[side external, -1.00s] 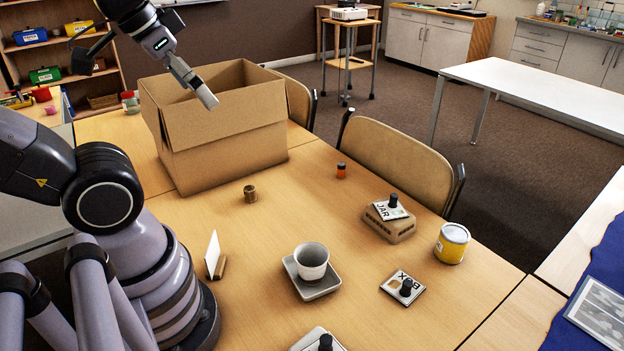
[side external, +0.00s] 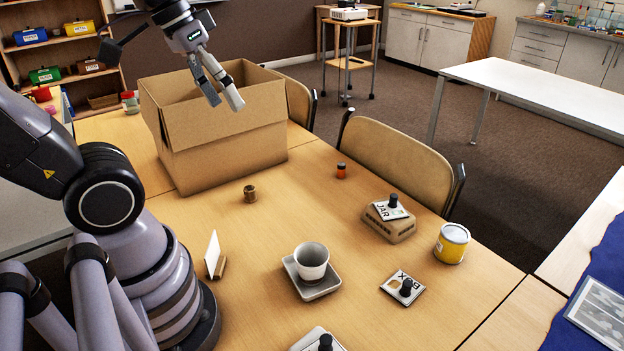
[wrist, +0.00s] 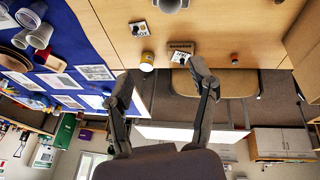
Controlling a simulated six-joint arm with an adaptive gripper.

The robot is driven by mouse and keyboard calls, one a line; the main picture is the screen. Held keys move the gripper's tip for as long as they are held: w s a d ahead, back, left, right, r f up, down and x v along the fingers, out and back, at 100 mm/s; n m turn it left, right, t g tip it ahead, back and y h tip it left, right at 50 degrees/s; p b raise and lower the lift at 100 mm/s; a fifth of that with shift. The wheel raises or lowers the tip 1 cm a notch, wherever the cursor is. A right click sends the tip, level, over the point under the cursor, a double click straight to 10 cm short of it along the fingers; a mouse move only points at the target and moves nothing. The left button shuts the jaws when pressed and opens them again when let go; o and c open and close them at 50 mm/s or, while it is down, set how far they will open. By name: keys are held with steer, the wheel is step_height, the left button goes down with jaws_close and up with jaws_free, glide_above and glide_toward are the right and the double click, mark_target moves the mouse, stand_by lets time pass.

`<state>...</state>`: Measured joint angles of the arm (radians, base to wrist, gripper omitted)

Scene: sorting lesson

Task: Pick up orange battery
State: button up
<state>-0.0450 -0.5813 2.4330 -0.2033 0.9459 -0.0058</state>
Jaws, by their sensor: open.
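The orange battery (side external: 341,171), a small orange cylinder with a dark top, stands upright on the table (side external: 300,220) near its far edge, in front of a chair. It also shows small in the wrist view (wrist: 235,60), near the table edge. My gripper (side external: 226,102) is open and empty, high in front of the cardboard box's opening, to the left of and above the battery. In the wrist view its two fingers (wrist: 160,80) are spread apart with nothing between them.
The large open cardboard box (side external: 225,145) stands left of the battery. A brown spool-like piece (side external: 250,194), a cup (side external: 311,262) on a tray, a brick with a JAR card (side external: 391,225), a yellow tin (side external: 452,244) and a BOX card (side external: 403,287) stand around. Table around the battery is clear.

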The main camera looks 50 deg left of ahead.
steer(key=w+d+f+n+g+h, duration=0.15)
steer(key=w+d+n+h, duration=0.35)
steer(key=w, duration=0.5)
steer(key=w+a+f+n+t+h, duration=0.2)
steer(key=w+n+h, duration=0.4)
steer(key=w, duration=0.7)
steer(key=n+t+y, duration=1.2)
steer(key=n+t, duration=0.2)
steer(key=n, duration=0.9)
glide_above(342, 163)
steer(key=s, duration=0.5)
step_height(342, 163, down, 28)
steer(key=shift+g, duration=0.25)
steer(key=f, duration=0.7)
steer(key=shift+a, duration=0.2)
steer(key=w, duration=0.5)
steer(key=shift+d, duration=0.15)
